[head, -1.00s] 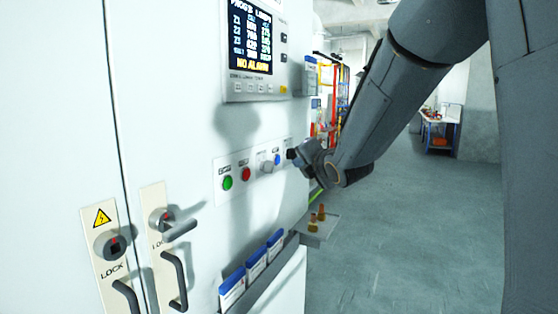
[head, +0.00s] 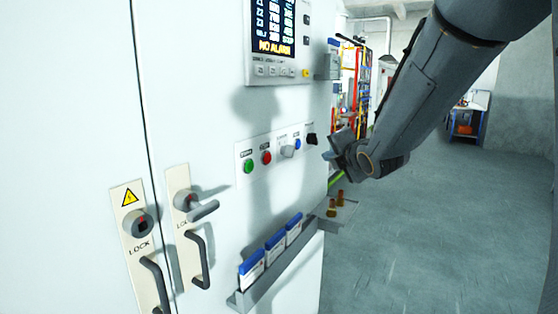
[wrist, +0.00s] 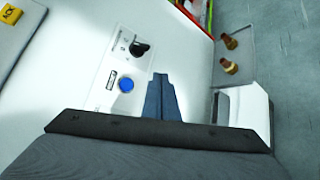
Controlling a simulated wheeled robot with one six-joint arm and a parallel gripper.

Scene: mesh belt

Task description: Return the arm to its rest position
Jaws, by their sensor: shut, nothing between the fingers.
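My gripper (head: 333,155) is at the end of my arm, to the right of the cabinet's row of controls in the head view. In the wrist view its fingers (wrist: 162,98) are together, with nothing between them. The black knob (head: 312,139) at the right end of the control row is the control nearest to my gripper, and a gap shows between them. In the wrist view the black knob (wrist: 139,48) and the blue button (wrist: 126,85) lie on the panel beyond and left of the fingers.
The cabinet (head: 200,110) fills the left, with a screen (head: 273,35), door handles (head: 197,258) and a rack (head: 275,268) of blue-and-white boxes. A small shelf (head: 350,212) with brass-coloured pieces juts out below my gripper. Open floor (head: 440,240) lies to the right.

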